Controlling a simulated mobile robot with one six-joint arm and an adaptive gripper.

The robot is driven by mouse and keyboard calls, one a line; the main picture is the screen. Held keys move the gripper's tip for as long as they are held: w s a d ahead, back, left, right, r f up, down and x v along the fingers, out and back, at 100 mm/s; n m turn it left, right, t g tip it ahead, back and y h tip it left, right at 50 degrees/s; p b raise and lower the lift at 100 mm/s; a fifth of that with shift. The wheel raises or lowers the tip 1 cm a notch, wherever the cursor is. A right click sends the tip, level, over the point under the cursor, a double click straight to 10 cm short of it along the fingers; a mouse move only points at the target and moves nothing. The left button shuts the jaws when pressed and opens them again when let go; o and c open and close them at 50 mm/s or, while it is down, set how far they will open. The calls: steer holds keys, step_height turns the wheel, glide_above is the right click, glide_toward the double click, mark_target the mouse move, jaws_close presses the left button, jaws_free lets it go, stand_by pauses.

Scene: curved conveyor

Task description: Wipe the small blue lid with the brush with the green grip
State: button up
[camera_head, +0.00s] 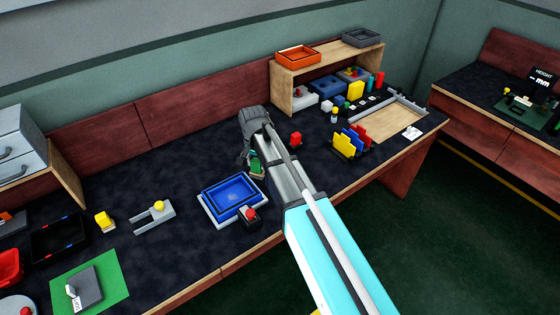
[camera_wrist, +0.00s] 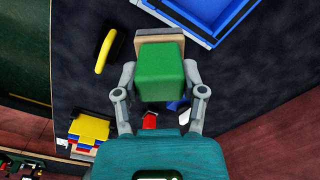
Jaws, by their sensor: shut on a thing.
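The brush with the green grip (camera_wrist: 161,75) is between the two fingers of my gripper (camera_wrist: 160,92) in the wrist view. My gripper is shut on the green grip, and a tan, flat brush part shows beyond it. In the head view, my gripper (camera_head: 256,164) and the green grip are over the dark table, just up and right of the blue lid (camera_head: 229,190). The lid is a flat blue rectangle on a light base. It shows partly in the wrist view (camera_wrist: 205,14), cut off at the top edge, apart from the brush. The bristles are hidden.
A black block with a red top (camera_head: 248,216) stands at the lid's front right corner. A red block (camera_head: 295,139) and a rack of coloured plates (camera_head: 351,142) are to the right. A wooden shelf (camera_head: 281,92) stands behind. Left of the lid is a grey holder (camera_head: 153,217).

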steer(key=s+a+n, duration=0.1)
steer(key=a+n, duration=0.1)
steer(key=a, duration=0.6)
steer(key=shift+s+a+f, duration=0.2)
steer(key=shift+s+f, duration=0.05)
steer(key=shift+f, duration=0.1)
steer(key=shift+b, duration=0.35)
